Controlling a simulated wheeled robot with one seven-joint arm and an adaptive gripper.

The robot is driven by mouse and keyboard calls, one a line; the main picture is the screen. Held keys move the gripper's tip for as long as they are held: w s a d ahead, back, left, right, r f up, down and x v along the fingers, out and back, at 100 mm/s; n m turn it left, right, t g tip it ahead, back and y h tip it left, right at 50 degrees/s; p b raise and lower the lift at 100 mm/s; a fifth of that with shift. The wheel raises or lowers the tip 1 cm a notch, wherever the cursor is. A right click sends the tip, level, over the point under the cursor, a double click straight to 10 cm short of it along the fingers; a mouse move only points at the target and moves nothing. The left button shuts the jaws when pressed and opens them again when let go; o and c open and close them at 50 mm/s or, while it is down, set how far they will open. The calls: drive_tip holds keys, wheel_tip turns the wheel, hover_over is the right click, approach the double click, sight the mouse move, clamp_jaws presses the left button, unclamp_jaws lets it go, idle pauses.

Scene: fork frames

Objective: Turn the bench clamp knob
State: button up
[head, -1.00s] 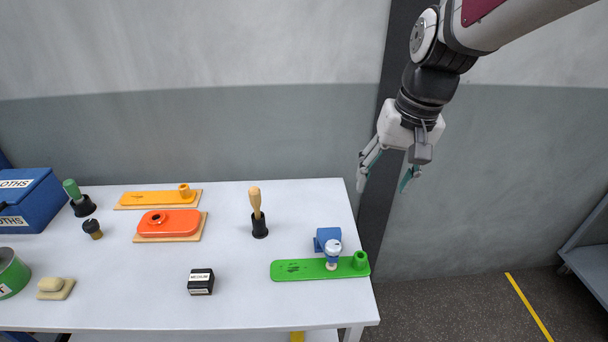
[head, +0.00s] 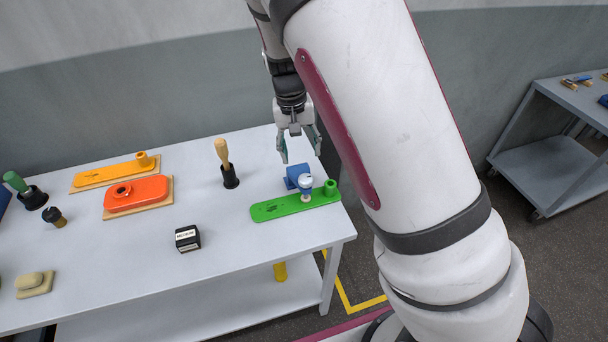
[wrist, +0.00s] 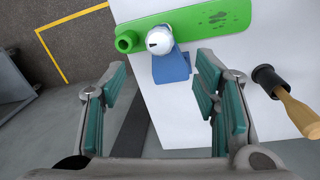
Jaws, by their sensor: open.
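The bench clamp is a blue block (head: 297,174) near the right end of the white table, with a silver-white round knob (head: 306,183) on its front. A green plate (head: 275,207) with a raised ring lies at the clamp, under the knob. My gripper (head: 299,150) is open and empty, above and behind the clamp, pointing down. In the wrist view its teal-padded fingers (wrist: 160,105) are spread wide. The knob (wrist: 159,40) and blue block (wrist: 171,66) show beyond the fingertips, apart from them.
A wooden-handled tool in a black holder (head: 229,171) stands left of the clamp. A black labelled block (head: 188,238), an orange part (head: 137,194) and a yellow-orange plate (head: 108,174) lie further left. A grey cart (head: 560,150) stands at the right.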

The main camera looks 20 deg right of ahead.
sight(305, 177)
drive_tip(key=f, duration=0.6)
drive_tip(key=d+f+p, duration=0.1)
drive_tip(key=f, duration=0.2)
drive_tip(key=shift+s+d+f, duration=0.1)
drive_tip(key=shift+s+f, duration=0.05)
drive_tip(key=shift+f, duration=0.25)
drive_tip(key=c, duration=1.2)
